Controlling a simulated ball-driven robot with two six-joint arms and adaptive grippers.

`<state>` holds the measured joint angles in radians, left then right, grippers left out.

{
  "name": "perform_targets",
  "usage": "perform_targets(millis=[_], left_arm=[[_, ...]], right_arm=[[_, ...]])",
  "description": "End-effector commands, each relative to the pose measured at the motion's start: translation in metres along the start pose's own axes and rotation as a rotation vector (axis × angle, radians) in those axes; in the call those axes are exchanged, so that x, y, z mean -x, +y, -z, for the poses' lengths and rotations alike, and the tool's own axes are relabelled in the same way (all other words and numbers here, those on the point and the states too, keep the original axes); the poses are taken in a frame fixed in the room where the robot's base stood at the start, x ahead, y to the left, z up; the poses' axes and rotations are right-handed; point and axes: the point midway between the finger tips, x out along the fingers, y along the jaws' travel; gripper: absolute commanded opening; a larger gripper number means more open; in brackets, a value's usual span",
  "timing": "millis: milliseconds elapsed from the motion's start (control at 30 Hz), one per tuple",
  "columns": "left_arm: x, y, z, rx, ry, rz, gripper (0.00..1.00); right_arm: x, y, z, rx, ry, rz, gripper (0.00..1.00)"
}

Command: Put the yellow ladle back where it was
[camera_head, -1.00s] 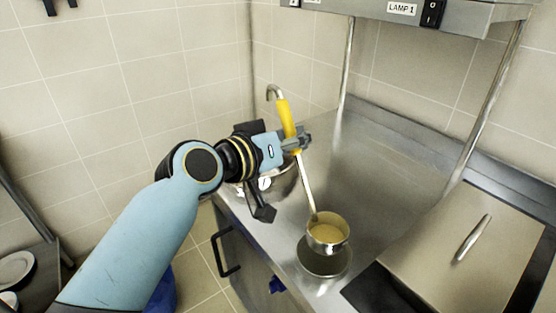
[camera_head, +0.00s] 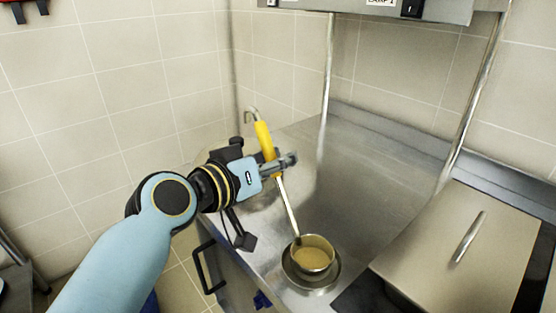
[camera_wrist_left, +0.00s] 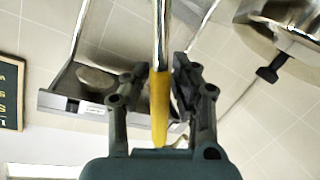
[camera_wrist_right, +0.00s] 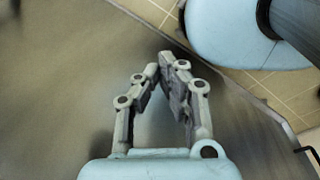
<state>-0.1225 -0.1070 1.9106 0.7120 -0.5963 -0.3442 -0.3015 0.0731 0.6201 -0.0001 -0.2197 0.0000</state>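The yellow ladle has a yellow handle (camera_head: 264,142), a thin metal shaft and a metal bowl (camera_head: 312,256) with tan liquid in it. My left gripper (camera_head: 280,164) is shut on the handle near its lower end. The ladle leans, hooked end up, bowl low over a round metal dish (camera_head: 298,282) on the counter. Whether the bowl touches the dish, I cannot tell. In the left wrist view the handle (camera_wrist_left: 160,108) runs between the fingers. My right gripper (camera_wrist_right: 160,66) is seen only in the right wrist view, fingertips together and empty, above the metal counter.
The steel counter (camera_head: 375,165) is bare behind the dish. A large lidded metal box (camera_head: 450,250) stands at the right. A vertical post (camera_head: 327,70) and a slanted post hold an overhead lamp unit (camera_head: 440,8). A cupboard handle (camera_head: 205,268) sticks out in front.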

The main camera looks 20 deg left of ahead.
Motion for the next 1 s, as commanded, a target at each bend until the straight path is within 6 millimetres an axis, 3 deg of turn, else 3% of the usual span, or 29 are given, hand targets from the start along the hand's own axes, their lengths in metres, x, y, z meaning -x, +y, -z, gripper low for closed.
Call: perform_targets(millis=[367,800,1000], left_arm=[[0.003,0.002,0.004,0.0,0.0,0.001,0.29],[0.095,0.001,0.002,-0.004,-0.003,0.0,0.29],[0.118,0.001,0.003,-0.001,-0.001,0.0,0.29]], right_arm=[[0.005,0.008,0.001,0.004,0.0,-0.009,0.0],[-0.003,0.007,0.001,0.004,0.0,-0.008,0.0],[-0.004,0.007,0.001,0.003,0.001,-0.008,0.0]])
